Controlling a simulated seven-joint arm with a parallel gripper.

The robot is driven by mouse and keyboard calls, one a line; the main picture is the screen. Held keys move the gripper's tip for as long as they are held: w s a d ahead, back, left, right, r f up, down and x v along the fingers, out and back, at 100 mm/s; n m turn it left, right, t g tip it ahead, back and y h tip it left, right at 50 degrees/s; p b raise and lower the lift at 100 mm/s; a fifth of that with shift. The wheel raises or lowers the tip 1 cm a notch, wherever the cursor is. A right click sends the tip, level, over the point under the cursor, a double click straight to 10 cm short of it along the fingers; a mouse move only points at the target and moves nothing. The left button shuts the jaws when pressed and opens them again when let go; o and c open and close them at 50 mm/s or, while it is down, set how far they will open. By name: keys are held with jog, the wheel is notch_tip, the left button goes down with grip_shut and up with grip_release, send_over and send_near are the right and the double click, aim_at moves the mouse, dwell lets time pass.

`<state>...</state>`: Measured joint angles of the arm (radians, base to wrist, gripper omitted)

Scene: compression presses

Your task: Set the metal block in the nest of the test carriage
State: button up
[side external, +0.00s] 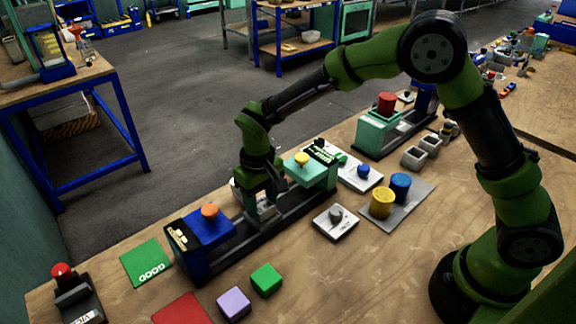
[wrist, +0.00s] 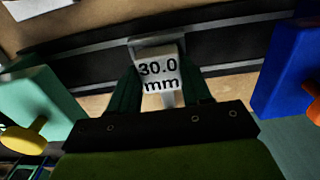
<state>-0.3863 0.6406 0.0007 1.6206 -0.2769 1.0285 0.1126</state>
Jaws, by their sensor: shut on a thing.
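The metal block (wrist: 158,72), pale silver and marked "30.0 mm", is between the fingers of my gripper (wrist: 163,90) in the wrist view. My gripper is shut on it, above the dark rail of a press. In the side external view, my gripper (side external: 265,190) is low over that rail (side external: 300,204), between a blue end block with an orange knob (side external: 209,211) and a mint-green head with a yellow knob (side external: 301,159). A grey metal edge (wrist: 157,41) shows just behind the block. The carriage's nest is largely hidden, so I cannot tell whether the block is seated.
Near the rail are a green plate (side external: 147,262), a red plate (side external: 181,309), a lilac block (side external: 233,304) and a green block (side external: 266,280). Yellow (side external: 382,203) and blue cylinders (side external: 400,187) stand on a grey mat. A second press (side external: 380,130) is farther back.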

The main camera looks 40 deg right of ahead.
jog(key=shift+f, duration=0.2)
jog(key=o, duration=1.2)
jog(key=shift+o, duration=0.2)
notch_tip(320, 180, up, 17)
jog(key=s+d+r+m+t+y, duration=0.1)
jog(key=s+d+r+m+t, duration=0.1)
jog(key=s+d, duration=0.5)
jog(key=s+d+r+m+t+y, duration=0.1)
jog(key=s+d+t, duration=0.4)
jog(key=s, duration=0.7)
jog(key=shift+s+d+r+m, duration=0.2)
jog(key=shift+d+r+m, duration=0.25)
jog(key=shift+d, duration=0.7)
